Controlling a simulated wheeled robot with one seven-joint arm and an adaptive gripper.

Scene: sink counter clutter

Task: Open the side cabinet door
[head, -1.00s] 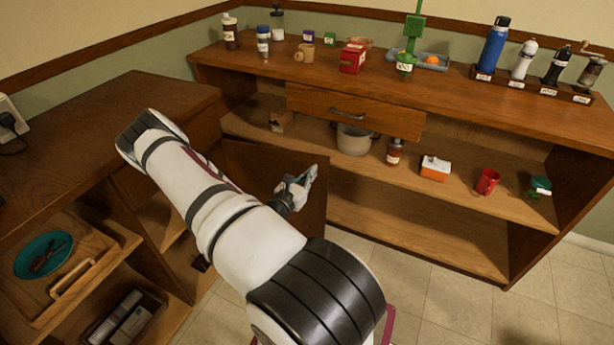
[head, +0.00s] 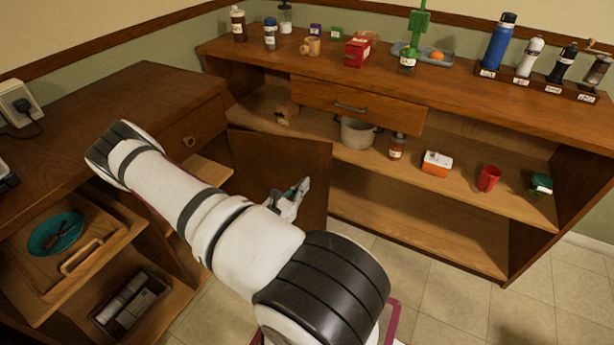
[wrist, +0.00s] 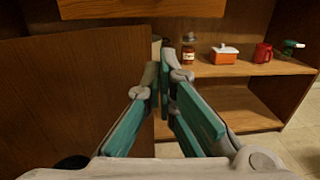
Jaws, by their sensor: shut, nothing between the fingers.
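The side cabinet door (head: 268,158) is a plain brown panel. It stands swung out from the left cabinet, open, with the shelf inside partly visible beside it. In the wrist view the door (wrist: 70,95) fills the left side, with its free edge near the middle. My gripper (head: 304,184) is in front of the door's face, close to the free edge. Its teal-padded fingers (wrist: 165,70) are shut with nothing between them, and they overlap the door's edge in the wrist view. I cannot tell whether they touch it. No handle shows on the door.
The long back counter (head: 460,75) carries bottles, a red box and a rack. Its shelf holds a pot (head: 357,134), an orange-and-white box (head: 436,164) and a red mug (head: 488,178). The left cabinet holds a tray with a teal plate (head: 55,233). Tiled floor is open at right.

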